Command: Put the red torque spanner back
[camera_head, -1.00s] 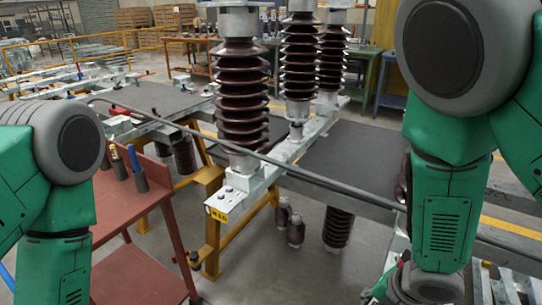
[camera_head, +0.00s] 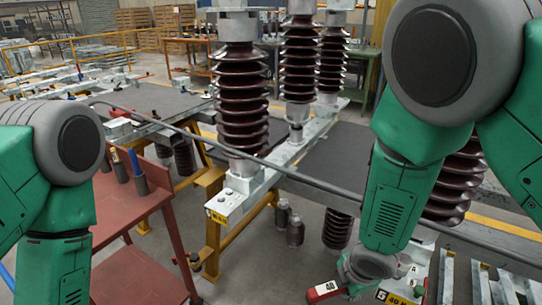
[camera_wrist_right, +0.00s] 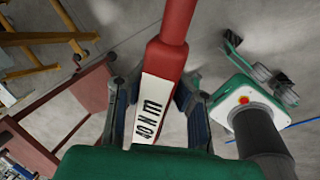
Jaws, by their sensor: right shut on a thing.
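The red torque spanner (camera_head: 325,290) shows at the bottom of the head view, with its white label marked 40. In the right wrist view it (camera_wrist_right: 174,28) runs from the top edge down between the fingers, its white label facing the camera. My right gripper (camera_wrist_right: 150,97) is shut on its labelled part; it shows only partly in the head view (camera_head: 348,285). The spanner is held in the air, and its far end is out of view. My left arm shows at the left, but its gripper is below the frame.
A red cart (camera_head: 142,208) stands at the left, with dark tool holders (camera_head: 140,183) on its top. Brown ribbed insulators (camera_head: 243,100) stand on steel frames in the middle. A yellow-labelled frame end (camera_head: 398,297) lies close to my right gripper. Open floor shows between cart and frames.

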